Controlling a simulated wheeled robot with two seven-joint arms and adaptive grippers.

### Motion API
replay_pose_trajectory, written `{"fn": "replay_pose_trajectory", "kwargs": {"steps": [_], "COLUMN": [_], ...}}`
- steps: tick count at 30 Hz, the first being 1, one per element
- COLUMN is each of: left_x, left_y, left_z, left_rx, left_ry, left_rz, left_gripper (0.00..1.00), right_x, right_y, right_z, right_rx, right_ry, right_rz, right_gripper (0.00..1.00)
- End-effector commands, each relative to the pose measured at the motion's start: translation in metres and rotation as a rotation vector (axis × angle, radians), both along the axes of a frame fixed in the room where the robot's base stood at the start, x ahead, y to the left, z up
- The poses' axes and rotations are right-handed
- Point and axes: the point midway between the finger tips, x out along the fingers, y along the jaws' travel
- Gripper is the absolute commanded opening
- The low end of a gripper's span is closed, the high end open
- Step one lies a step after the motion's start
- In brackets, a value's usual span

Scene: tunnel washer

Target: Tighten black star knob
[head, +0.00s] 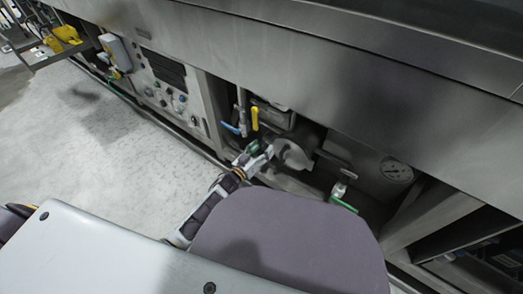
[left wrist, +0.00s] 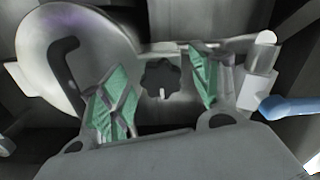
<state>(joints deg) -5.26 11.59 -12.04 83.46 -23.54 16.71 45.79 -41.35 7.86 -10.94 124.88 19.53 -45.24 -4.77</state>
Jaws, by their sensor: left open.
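The black star knob (left wrist: 160,78) shows in the middle of the left wrist view, with a small light stub just below its centre. In the head view I cannot make it out; my gripper and the machine parts hide it. My left gripper (left wrist: 158,90) is open, with one green-padded finger to the left of the knob and one to the right. Gaps show between the knob and both pads. In the head view the left gripper (head: 257,157) reaches into the machine's recess beside a round metal housing (head: 295,153). My right gripper is not in view.
A blue lever (left wrist: 290,107) is close to the right of the gripper in the wrist view. A yellow lever (head: 255,118) stands above the gripper in the head view. A green-handled valve (head: 343,205) and a gauge (head: 396,170) are farther right. The floor (head: 110,150) at left is clear.

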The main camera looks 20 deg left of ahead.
Motion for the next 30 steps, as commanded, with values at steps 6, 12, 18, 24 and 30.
{"fn": "replay_pose_trajectory", "kwargs": {"steps": [6, 12, 18, 24, 30], "left_x": [-0.0002, -0.0003, -0.0003, -0.0002, 0.0001], "left_y": [0.0000, 0.0000, 0.0001, 0.0003, 0.0010], "left_z": [0.0000, 0.0000, 0.0001, 0.0005, 0.0011], "left_rx": [0.000, 0.000, 0.006, 0.040, 0.118], "left_ry": [0.000, 0.000, -0.002, -0.015, -0.042], "left_rz": [0.000, 0.000, 0.000, 0.000, 0.001], "left_gripper": [0.43, 0.18, 0.18, 0.18, 0.18], "right_x": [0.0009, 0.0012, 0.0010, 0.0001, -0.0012], "right_y": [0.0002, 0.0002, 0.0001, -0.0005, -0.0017], "right_z": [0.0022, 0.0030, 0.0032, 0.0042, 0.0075], "right_rx": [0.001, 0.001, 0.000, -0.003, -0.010], "right_ry": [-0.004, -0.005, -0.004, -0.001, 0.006], "right_rz": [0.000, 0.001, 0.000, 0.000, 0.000], "right_gripper": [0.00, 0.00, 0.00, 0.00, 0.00]}}
